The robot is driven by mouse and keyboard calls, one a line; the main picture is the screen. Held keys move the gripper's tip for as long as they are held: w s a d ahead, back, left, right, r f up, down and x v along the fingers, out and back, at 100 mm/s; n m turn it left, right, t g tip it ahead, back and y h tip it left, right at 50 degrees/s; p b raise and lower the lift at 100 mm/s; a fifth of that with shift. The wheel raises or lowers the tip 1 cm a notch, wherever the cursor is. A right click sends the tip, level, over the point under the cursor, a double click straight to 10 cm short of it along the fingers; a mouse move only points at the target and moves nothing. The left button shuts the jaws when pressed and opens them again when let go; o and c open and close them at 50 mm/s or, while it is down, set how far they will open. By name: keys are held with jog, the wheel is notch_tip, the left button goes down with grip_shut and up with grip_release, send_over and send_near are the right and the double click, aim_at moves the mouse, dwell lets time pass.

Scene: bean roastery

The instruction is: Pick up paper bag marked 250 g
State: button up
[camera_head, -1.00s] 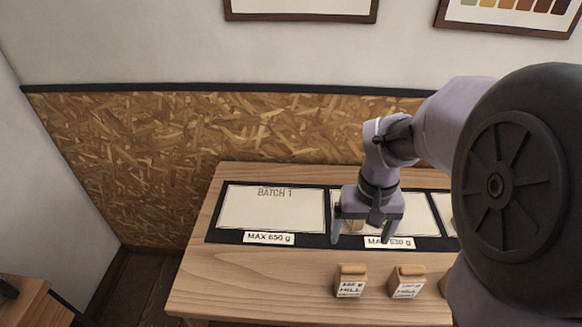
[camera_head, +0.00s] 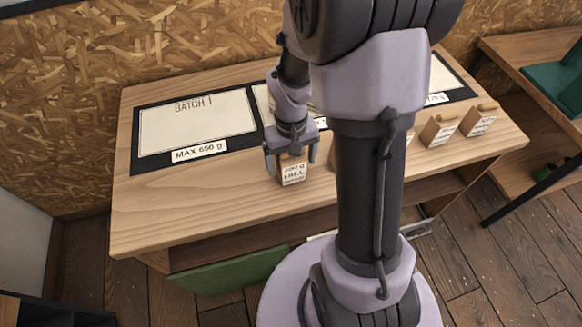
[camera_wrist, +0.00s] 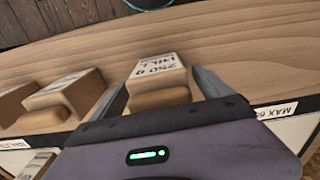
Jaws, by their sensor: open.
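The paper bag marked 250 g (camera_wrist: 158,72) is a small tan bag with a white label. It stands near the front of the wooden table and its label reads upside down in the wrist view. It also shows in the head view (camera_head: 294,172), where its label is too small to read surely. My gripper (camera_head: 292,163) is low over the table with one finger on each side of this bag. In the wrist view my gripper (camera_wrist: 160,84) is open, with the bag between its fingers and a visible gap on the right; I cannot tell whether the left finger touches.
Another tan bag (camera_wrist: 72,92) stands close beside my left finger in the wrist view. More bags (camera_head: 440,129) stand at the table's right, partly behind my arm. A BATCH 1 mat (camera_head: 198,122) lies empty at the left. The wooden table (camera_head: 190,205) is clear left of the bag.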

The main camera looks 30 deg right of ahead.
jog(key=shift+r, duration=0.15)
jog(key=shift+c, duration=1.1)
jog(key=c, duration=1.5)
